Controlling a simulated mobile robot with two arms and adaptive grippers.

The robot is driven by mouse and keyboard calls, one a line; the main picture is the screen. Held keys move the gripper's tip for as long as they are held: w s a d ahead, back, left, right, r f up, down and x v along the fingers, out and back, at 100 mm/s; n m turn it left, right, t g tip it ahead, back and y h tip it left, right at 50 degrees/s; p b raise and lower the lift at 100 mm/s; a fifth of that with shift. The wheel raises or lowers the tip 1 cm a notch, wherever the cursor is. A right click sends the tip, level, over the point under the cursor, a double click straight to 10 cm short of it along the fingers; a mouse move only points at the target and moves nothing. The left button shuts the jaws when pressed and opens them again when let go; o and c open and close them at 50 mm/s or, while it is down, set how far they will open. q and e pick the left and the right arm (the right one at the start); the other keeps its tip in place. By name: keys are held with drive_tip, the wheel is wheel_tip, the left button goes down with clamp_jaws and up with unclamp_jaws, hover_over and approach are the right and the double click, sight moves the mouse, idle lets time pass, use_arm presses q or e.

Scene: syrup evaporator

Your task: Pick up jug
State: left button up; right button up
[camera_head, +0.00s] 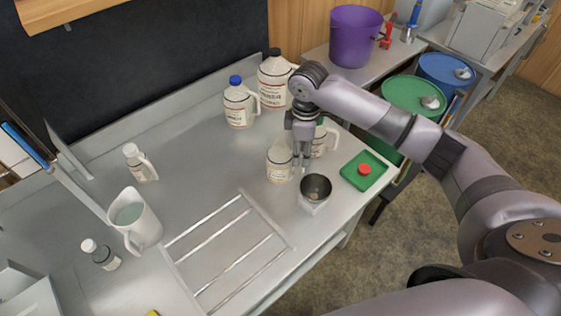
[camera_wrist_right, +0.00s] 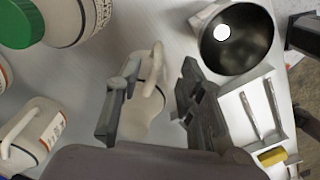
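A small cream jug (camera_head: 279,164) stands upright on the metal table; I see no cap on it from here. My right gripper (camera_head: 303,160) points down beside it, at its right side in the head view. In the right wrist view the fingers of the right gripper (camera_wrist_right: 150,108) are apart, with the jug's handle and pale body (camera_wrist_right: 140,118) showing between them. I cannot tell whether a finger touches it. A jug with a green cap (camera_head: 322,141) stands just behind the gripper, partly hidden. My left gripper is not in view.
A blue-capped jug (camera_head: 239,106) and a larger dark-capped jug (camera_head: 274,82) stand behind. A dark metal cup (camera_head: 316,188) stands close in front of the gripper, beside a green tray (camera_head: 363,171) with a red object. A white pitcher (camera_head: 135,222) stands left; a rack (camera_head: 228,250) lies between.

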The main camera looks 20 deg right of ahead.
drive_tip(key=f, duration=0.7)
drive_tip(key=shift+d+f, duration=0.3)
drive_tip(key=shift+f, duration=0.05)
clamp_jaws()
idle(0.4)
